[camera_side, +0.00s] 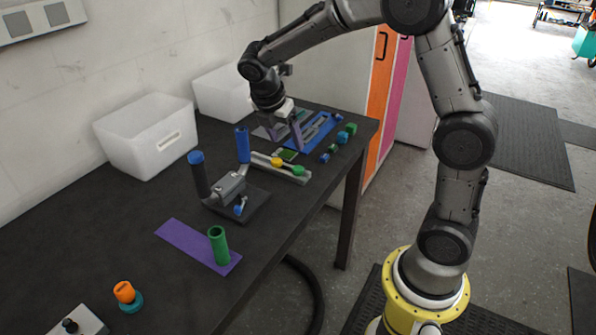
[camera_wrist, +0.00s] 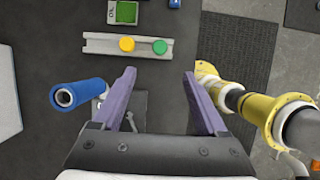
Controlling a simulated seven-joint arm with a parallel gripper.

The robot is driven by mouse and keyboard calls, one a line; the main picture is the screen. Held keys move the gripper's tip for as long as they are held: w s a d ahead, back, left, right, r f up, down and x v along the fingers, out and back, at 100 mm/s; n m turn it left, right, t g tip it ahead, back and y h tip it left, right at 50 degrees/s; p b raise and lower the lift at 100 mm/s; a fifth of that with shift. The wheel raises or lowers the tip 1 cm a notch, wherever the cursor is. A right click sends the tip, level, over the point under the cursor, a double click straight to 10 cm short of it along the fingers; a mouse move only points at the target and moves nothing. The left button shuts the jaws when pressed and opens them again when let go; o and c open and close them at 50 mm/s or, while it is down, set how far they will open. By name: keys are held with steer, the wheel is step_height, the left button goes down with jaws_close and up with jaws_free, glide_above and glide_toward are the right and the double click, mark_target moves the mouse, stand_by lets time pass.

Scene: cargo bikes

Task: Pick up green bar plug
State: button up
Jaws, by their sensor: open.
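The green plug (camera_side: 298,170) sits on a grey rail (camera_side: 291,177) beside a yellow plug (camera_side: 277,162). In the wrist view the round green plug (camera_wrist: 160,47) lies on the rail (camera_wrist: 98,43), right of the yellow plug (camera_wrist: 127,44). My gripper (camera_side: 284,138) is over the far part of the table, above the surface. Its purple fingers stand wide apart with nothing between them. In the wrist view the green plug appears beyond the fingertips of my gripper (camera_wrist: 159,74), roughly midway across the gap.
A bar stand with a blue grip (camera_side: 243,145) and a black, blue-topped grip (camera_side: 201,176) rises near the rail. A blue tray (camera_side: 322,124) and small blocks lie behind. A green tube (camera_side: 218,246) stands on a purple mat (camera_side: 183,240). White bins (camera_side: 144,145) line the wall.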

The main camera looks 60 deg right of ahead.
glide_above(298, 168)
steer(key=a, duration=0.3)
step_height(298, 168, down, 7)
steer(key=shift+x, duration=2.7)
steer(key=shift+d+r, duration=0.1)
steer(key=shift+d, duration=0.05)
jaws_close()
